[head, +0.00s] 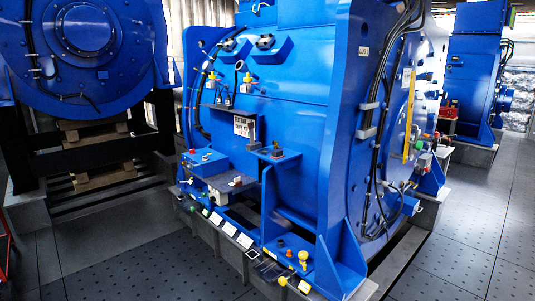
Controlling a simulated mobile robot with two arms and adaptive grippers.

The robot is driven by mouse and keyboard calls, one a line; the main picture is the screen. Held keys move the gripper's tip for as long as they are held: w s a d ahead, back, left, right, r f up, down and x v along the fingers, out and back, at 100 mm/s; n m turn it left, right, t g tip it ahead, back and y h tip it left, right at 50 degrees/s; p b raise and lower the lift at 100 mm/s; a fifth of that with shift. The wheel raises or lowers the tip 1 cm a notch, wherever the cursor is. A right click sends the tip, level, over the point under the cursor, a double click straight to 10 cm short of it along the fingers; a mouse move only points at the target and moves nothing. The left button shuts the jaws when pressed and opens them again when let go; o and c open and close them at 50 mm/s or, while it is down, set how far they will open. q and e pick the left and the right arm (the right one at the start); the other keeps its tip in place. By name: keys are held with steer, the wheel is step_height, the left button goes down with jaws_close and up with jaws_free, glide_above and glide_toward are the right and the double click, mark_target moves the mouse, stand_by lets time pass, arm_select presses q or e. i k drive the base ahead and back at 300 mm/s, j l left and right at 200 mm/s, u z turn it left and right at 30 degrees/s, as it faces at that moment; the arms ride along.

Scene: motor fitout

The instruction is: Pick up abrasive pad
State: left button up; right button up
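I cannot clearly make out an abrasive pad in the head view; the small items are too small to tell apart. A large blue motor (290,110) fills the middle of the view. Along the low ledge at its front lie several flat white pieces (229,229) and a dark flat piece (269,271). A brownish flat piece (236,180) rests on a small shelf at the motor's front. Neither of my grippers is in view.
A blue box with a red knob (205,160) sits at the motor's front left. Yellow fittings (303,259) stand on its lower right corner plate. Another blue machine (88,45) stands at left, another (474,70) at back right. The grey floor (140,260) is clear in front.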

mark_target(276, 154)
steer(key=i+u, duration=0.15)
steer(key=i, duration=1.2)
